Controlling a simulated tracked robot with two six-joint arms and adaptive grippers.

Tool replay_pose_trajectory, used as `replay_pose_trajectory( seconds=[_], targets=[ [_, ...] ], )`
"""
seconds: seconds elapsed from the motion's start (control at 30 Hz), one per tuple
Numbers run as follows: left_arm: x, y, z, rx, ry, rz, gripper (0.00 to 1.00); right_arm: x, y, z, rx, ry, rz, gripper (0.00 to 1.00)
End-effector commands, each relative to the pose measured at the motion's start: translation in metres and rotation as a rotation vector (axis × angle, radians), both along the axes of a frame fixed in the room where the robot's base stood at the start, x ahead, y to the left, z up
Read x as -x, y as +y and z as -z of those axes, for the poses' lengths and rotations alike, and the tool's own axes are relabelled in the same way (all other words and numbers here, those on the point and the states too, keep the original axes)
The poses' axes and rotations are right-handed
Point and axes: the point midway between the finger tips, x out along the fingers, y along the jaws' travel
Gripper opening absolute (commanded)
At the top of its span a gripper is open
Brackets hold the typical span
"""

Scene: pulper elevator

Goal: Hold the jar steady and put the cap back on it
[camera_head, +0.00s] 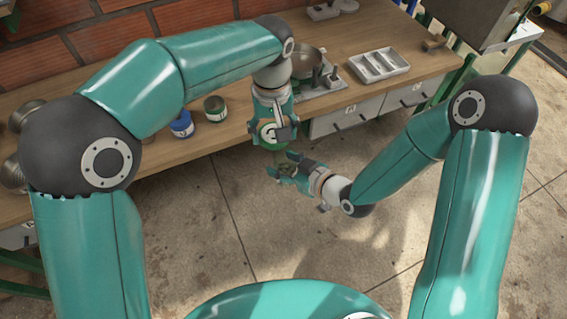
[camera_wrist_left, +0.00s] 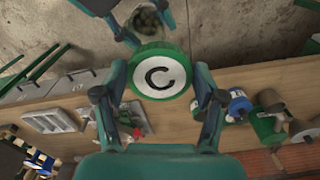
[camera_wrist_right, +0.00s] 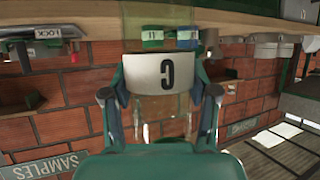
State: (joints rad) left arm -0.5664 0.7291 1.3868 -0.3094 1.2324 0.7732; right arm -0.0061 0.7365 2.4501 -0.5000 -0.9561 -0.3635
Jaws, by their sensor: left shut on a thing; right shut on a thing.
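The green cap (camera_head: 268,133) has a white disc marked C on its top. My left gripper (camera_wrist_left: 158,84) is shut on the cap's sides, with the lettered face toward the left wrist camera. The clear jar (camera_head: 284,171) hangs over the floor in front of the bench, and my right gripper (camera_wrist_right: 162,82) is shut around it. Its white label (camera_wrist_right: 166,73), marked C, shows between the fingers. In the left wrist view the jar (camera_wrist_left: 150,21) shows an open mouth and dark greenish contents. The cap appears apart from the jar, at the bench's front edge in the head view.
The wooden bench (camera_head: 410,48) runs behind both grippers. A blue tin (camera_head: 181,126) and a green tin (camera_head: 215,109) stand near its front edge. A metal pan (camera_head: 306,61) and a white compartment tray (camera_head: 378,66) stand further right. Open floor lies in front.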

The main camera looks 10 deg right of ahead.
Motion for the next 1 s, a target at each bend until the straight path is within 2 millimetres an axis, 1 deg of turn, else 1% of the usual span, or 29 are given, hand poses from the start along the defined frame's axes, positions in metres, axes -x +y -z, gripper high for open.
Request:
replay_pose_trajectory(
  seconds=[0.03, 0.1, 0.2, 0.6, 0.77, 1.0],
  targets=[
    [0.005, -0.009, -0.002, -0.001, 0.000, 0.021, 0.57, 0.000, 0.000, 0.000, 0.000, -0.001, 0.000, 0.00],
    [0.009, -0.016, -0.004, 0.000, 0.001, 0.039, 0.57, 0.000, 0.000, 0.000, 0.000, -0.001, 0.000, 0.00],
    [0.012, -0.022, -0.006, 0.000, 0.001, 0.053, 0.57, 0.000, 0.000, 0.000, 0.000, -0.001, 0.000, 0.00],
    [0.013, -0.023, -0.005, 0.000, 0.001, 0.056, 0.57, 0.000, 0.000, 0.000, 0.000, -0.001, 0.000, 0.00],
    [0.013, -0.023, 0.004, -0.001, 0.002, 0.056, 0.57, 0.000, 0.000, 0.000, 0.000, -0.001, 0.000, 0.00],
    [0.013, -0.022, 0.025, -0.001, 0.002, 0.057, 0.57, 0.000, 0.000, 0.000, 0.000, -0.001, 0.000, 0.00]
  ],
)
